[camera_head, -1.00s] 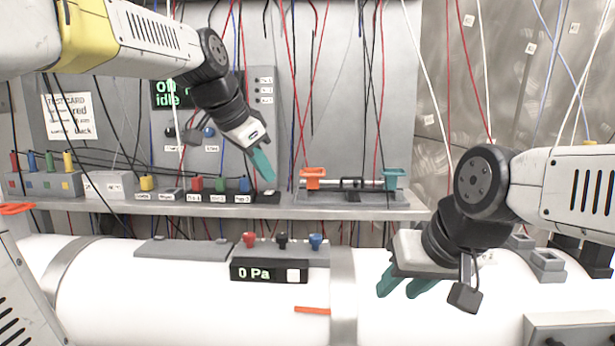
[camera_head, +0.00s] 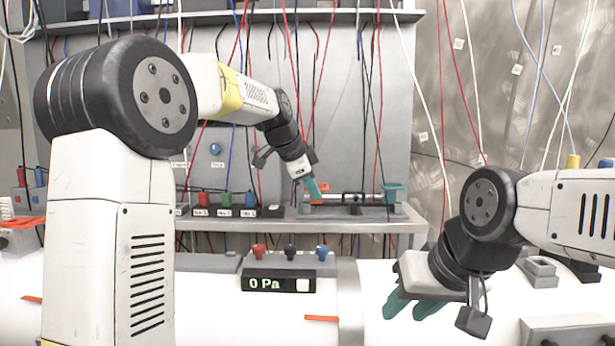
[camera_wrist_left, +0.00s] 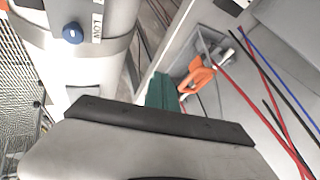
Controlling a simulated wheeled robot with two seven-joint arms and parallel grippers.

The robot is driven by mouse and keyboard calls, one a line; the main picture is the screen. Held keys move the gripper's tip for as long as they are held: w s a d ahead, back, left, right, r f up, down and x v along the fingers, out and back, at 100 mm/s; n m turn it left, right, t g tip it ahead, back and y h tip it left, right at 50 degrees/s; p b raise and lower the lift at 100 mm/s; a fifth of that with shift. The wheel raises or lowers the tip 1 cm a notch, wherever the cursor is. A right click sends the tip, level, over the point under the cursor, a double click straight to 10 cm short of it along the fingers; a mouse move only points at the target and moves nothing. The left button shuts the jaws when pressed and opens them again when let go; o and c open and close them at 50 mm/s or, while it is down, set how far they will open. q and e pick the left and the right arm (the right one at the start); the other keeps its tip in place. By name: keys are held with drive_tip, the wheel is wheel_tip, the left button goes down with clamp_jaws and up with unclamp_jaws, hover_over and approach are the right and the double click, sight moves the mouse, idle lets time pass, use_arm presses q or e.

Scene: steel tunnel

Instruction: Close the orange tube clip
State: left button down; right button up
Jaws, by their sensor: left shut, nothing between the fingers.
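The orange tube clip (camera_wrist_left: 200,74) sits at the left end of a small tube fixture on the shelf. In the head view only a bit of the orange clip (camera_head: 323,187) shows, mostly hidden behind my left gripper (camera_head: 313,189). My left gripper is shut and empty, its teal fingertips at the clip. In the left wrist view the teal fingers (camera_wrist_left: 162,90) are right beside the clip; I cannot tell whether they touch it. My right gripper (camera_head: 410,304) is open and empty, low in front of the white pipe, away from the clip.
A teal clip (camera_head: 391,190) stands at the fixture's right end. The shelf (camera_head: 270,222) also bears several coloured blocks to the left. Below is a white pipe with a pressure display (camera_head: 278,284). Thin wires hang around the shelf.

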use_arm(q)
drive_tip(key=w, duration=0.3)
drive_tip(key=shift+w+a+r, duration=0.15)
drive_tip(key=shift+w, duration=0.25)
drive_tip(key=shift+r, duration=0.1)
